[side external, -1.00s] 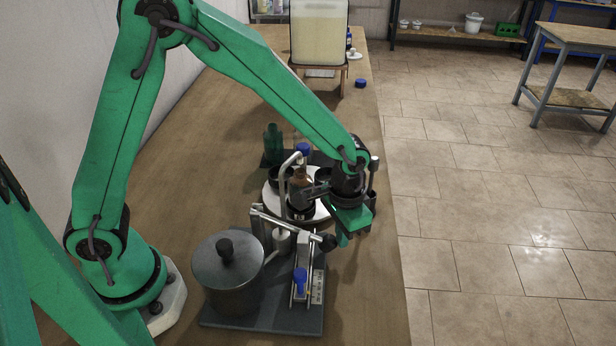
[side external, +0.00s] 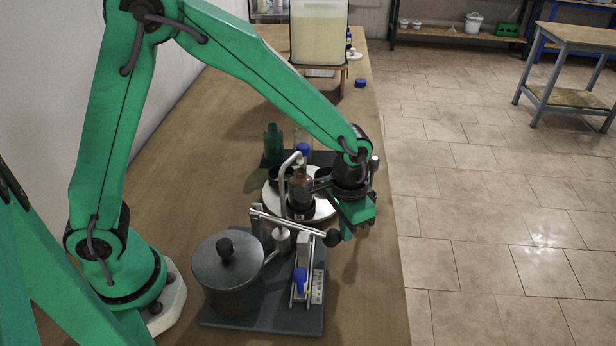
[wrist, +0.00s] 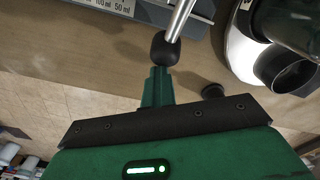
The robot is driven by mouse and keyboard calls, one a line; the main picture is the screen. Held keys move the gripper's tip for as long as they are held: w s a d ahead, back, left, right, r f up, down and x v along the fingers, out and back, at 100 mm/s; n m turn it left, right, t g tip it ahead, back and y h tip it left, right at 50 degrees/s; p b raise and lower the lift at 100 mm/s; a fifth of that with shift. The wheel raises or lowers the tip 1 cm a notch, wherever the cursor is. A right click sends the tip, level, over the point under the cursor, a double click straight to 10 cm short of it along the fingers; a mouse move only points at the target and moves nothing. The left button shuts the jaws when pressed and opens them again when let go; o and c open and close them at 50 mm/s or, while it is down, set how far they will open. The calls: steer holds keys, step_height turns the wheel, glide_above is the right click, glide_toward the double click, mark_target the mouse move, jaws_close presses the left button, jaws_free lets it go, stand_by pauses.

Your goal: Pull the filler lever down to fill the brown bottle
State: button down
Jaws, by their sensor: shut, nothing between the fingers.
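The filler lever (side external: 290,222) is a thin silver bar sloping down to the right, ending in a black knob (side external: 332,238). My gripper (side external: 347,234) is shut and empty, just right of the knob. In the wrist view the closed green fingers (wrist: 158,88) reach up to the knob (wrist: 165,48); whether they touch it I cannot tell. The brown bottle (side external: 301,186) stands upright on a round white turntable (side external: 322,213), near the curved silver spout (side external: 284,172). My wrist partly covers the turntable's right side. The liquid level in the bottle cannot be made out.
A lidded grey pot (side external: 228,272) stands left of the lever on a dark base plate (side external: 268,317). The table's right edge is close to my gripper.

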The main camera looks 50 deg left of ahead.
steer(key=shift+s+a+r+g, duration=0.1)
steer(key=shift+s+a+r, duration=0.15)
steer(key=shift+r, duration=0.3)
steer(key=shift+s+a+r+g, duration=0.1)
steer(key=shift+s+a+r, duration=0.1)
steer(key=shift+r, duration=0.3)
steer(key=shift+s+a+r+g, duration=0.1)
steer(key=shift+s+a+r, duration=0.15)
steer(key=shift+r, duration=0.3)
steer(key=shift+d+r, duration=0.15)
steer(key=shift+r, duration=1.6)
steer(key=shift+s+r, duration=0.15)
steer(key=shift+r, duration=4.6)
